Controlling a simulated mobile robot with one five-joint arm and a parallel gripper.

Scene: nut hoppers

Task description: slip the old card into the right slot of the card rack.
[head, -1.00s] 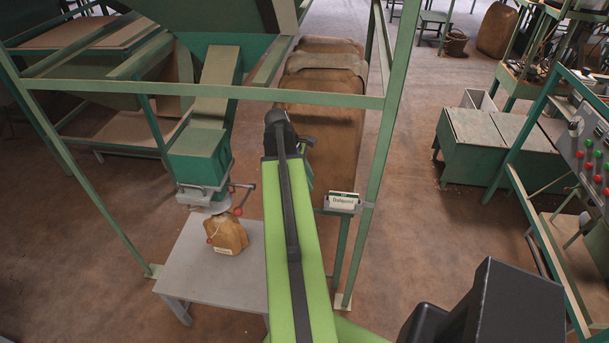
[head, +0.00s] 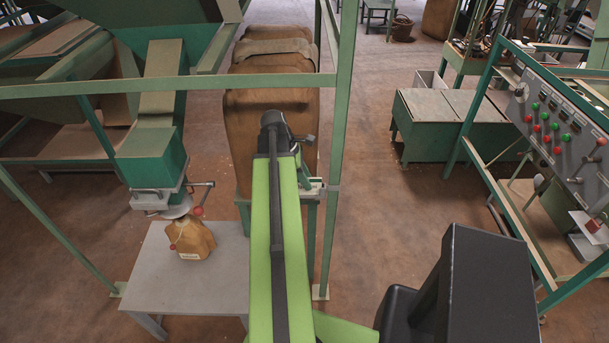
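A small pale holder (head: 314,187) sits on the green frame beside the upright post. My arm covers most of it, so its slots and any card face cannot be read. My gripper (head: 306,150) is at the far end of my green and black arm, just above and left of that holder in the picture. Its fingers are mostly hidden behind the arm, and I cannot see whether they hold a card. I cannot make out the old card as a separate thing.
A green frame post (head: 337,150) and crossbar (head: 200,84) stand around the arm. A brown sack (head: 191,238) sits on a grey table (head: 150,268) under a green spout. Large sacks (head: 270,55) stand behind. A control panel (head: 560,130) is at right. Floor between is clear.

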